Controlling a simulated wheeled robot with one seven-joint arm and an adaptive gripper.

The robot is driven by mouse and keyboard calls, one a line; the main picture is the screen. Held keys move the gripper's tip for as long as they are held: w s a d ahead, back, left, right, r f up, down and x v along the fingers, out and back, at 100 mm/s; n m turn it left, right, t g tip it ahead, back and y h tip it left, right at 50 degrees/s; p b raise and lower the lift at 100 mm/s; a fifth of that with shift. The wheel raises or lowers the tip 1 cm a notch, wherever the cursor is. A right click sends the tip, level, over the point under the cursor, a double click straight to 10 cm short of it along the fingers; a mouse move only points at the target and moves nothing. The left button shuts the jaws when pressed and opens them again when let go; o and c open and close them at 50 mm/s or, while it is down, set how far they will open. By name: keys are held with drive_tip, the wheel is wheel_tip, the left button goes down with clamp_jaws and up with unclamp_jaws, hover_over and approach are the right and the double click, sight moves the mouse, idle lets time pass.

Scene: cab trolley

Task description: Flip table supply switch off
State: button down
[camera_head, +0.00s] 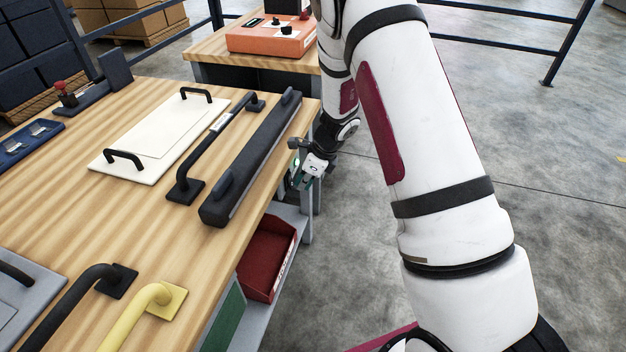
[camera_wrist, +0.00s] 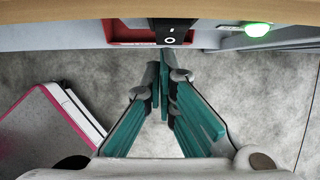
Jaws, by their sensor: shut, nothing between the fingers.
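The table supply switch (camera_wrist: 172,31) is a black rocker marked I and O, under the table's edge at the top of the wrist view. Its position is hard to tell. A green lamp (camera_wrist: 257,29) glows to its right. My gripper (camera_wrist: 164,68) is shut and empty, its teal-padded fingers meeting just below the switch in the picture. Whether the fingertips touch the switch cannot be told. In the head view my gripper (camera_head: 300,180) is beside the wooden table's (camera_head: 140,215) right edge, below its top. The switch does not show there.
A red bin (camera_head: 268,258) sits on the shelf under the table. A dark bar-shaped unit (camera_head: 250,160), a black handle (camera_head: 215,140) and a white plate (camera_head: 150,140) are on top. An orange box (camera_head: 272,38) stands on another table behind. Floor on the right is clear.

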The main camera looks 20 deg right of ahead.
drive_tip(key=shift+w+a+f, duration=0.1)
drive_tip(key=shift+w+a, duration=0.05)
drive_tip(key=shift+a, duration=0.1)
drive_tip(key=b, duration=0.1)
drive_tip(key=y+b, duration=0.1)
drive_tip(key=shift+w+a+f+t+b, duration=0.15)
drive_tip(key=shift+a+f+t+b, duration=0.15)
drive_tip(key=shift+b, duration=0.1)
drive_tip(key=shift+r, duration=0.1)
drive_tip(key=shift+d+r+p, duration=0.1)
drive_tip(key=shift+r+p, duration=0.6)
